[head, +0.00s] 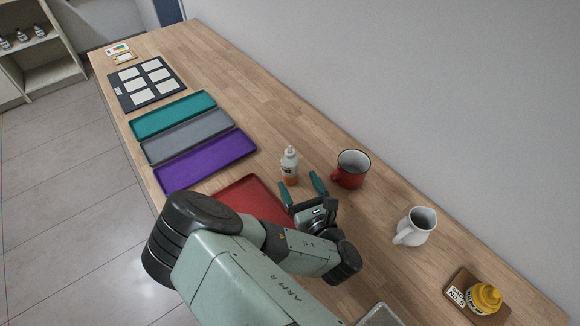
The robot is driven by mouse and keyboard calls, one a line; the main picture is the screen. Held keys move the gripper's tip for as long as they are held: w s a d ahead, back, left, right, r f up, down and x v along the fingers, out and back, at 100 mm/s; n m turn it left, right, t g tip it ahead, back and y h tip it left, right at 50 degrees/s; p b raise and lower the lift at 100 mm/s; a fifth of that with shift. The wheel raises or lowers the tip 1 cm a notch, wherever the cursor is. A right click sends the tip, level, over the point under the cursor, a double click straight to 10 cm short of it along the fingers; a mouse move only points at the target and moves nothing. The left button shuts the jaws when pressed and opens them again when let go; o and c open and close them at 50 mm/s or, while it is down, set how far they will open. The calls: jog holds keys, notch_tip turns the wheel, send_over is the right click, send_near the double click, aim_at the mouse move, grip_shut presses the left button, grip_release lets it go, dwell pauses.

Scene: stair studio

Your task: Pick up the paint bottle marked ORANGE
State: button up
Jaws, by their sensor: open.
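A small bottle (290,166) with a white top and an orange lower part stands upright on the wooden table near the middle. A dark band on it is too small to read. My gripper (303,186) is open, with its two green fingers pointing toward the bottle. The left finger is close to the bottle's base and the right finger is to its right. I cannot tell whether either finger touches it. Nothing is held between the fingers.
A red mug (351,169) stands just right of my gripper. Red (256,197), purple (206,161), grey (187,136) and teal (173,115) trays lie left.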

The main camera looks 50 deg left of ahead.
aim_at(287, 159)
jog(key=x, duration=0.9)
jog(key=shift+w+a, duration=0.25)
jog(key=shift+a, duration=0.05)
